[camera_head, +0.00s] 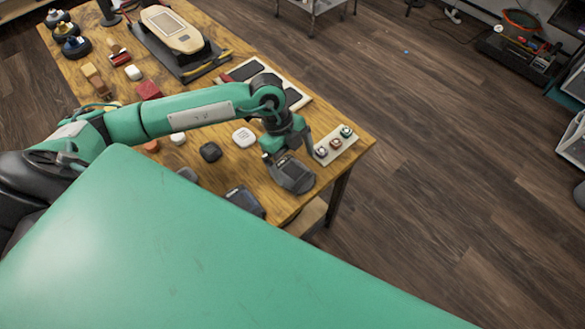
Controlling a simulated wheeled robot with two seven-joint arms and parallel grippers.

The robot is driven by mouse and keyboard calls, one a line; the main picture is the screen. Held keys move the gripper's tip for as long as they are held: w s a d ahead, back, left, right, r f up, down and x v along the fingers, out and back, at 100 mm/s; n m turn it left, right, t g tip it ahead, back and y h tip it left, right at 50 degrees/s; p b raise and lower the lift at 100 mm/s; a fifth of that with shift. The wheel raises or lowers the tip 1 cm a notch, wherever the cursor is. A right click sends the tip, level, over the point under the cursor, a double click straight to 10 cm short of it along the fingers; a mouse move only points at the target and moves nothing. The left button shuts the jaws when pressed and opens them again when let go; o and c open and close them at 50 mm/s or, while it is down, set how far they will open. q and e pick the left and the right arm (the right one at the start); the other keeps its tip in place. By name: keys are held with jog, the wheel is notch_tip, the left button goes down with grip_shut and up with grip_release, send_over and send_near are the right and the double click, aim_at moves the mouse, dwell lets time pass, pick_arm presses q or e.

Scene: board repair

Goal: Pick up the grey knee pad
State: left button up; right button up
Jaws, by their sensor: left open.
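A dark grey pad (293,178), which looks like a knee pad, is at the right front corner of the wooden table. My left gripper (287,158) is directly above it, pointing down, with its jaws open. The fingers overlap the pad's far edge in the picture, and I cannot tell whether they touch it. A second dark grey pad (244,199) lies to its left near the table's front edge, partly hidden. My right gripper is not in view.
The wooden table (352,152) holds a light strip with several small round parts (335,146), a white block (244,137), a black piece (210,152) and a skateboard-like board (171,30). A large green surface of mine hides the near side. Open floor lies right.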

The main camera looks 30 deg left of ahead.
aim_at(300, 176)
pick_arm(q)
jog(key=p+x, duration=0.1)
jog(key=x, duration=0.4)
jog(key=shift+w, duration=0.1)
jog(key=shift+f, duration=0.15)
jog(key=c, duration=1.1)
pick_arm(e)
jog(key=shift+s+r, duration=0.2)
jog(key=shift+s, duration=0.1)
